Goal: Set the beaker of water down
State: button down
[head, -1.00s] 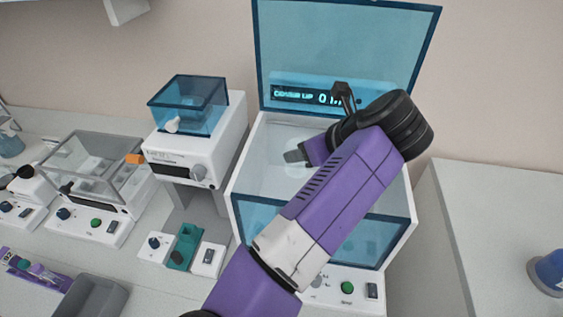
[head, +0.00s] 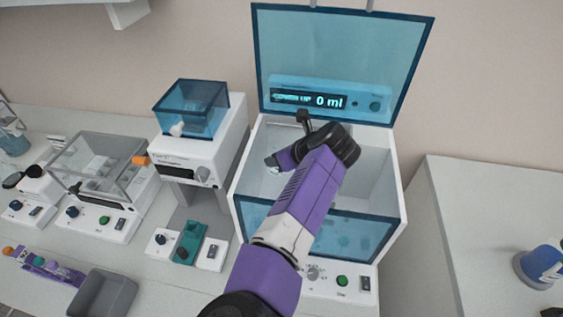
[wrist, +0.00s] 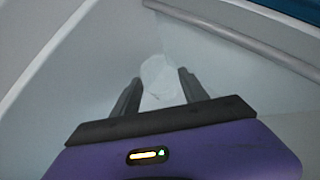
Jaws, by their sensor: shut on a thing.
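My gripper (wrist: 158,92) is shut on the beaker (wrist: 160,72), a pale, see-through shape between the two dark fingers in the wrist view. In the head view my gripper (head: 272,162) is inside the open white box-shaped machine (head: 252,205), near its left wall. The beaker is hard to make out there against the pale interior. I cannot tell the water level, nor whether the beaker's base touches the floor of the box.
The machine's blue lid (head: 340,60) stands open behind my arm, and its display (head: 310,99) reads "COVER UP 0 ml". A blue front panel (head: 310,228) borders the box. A smaller blue-lidded device (head: 195,150) stands to the left. The right counter (head: 470,220) is mostly clear.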

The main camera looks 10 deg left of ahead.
aim_at(282, 175)
jog(key=shift+f+p, duration=0.3)
jog(key=shift+f, duration=1.3)
jog(key=shift+f, duration=0.15)
jog(key=c, duration=0.9)
grip_release()
jog(key=shift+o, duration=0.2)
jog(key=shift+r, duration=0.25)
jog(key=b+v, duration=0.2)
jog(key=v, duration=1)
jog(key=shift+b, duration=0.3)
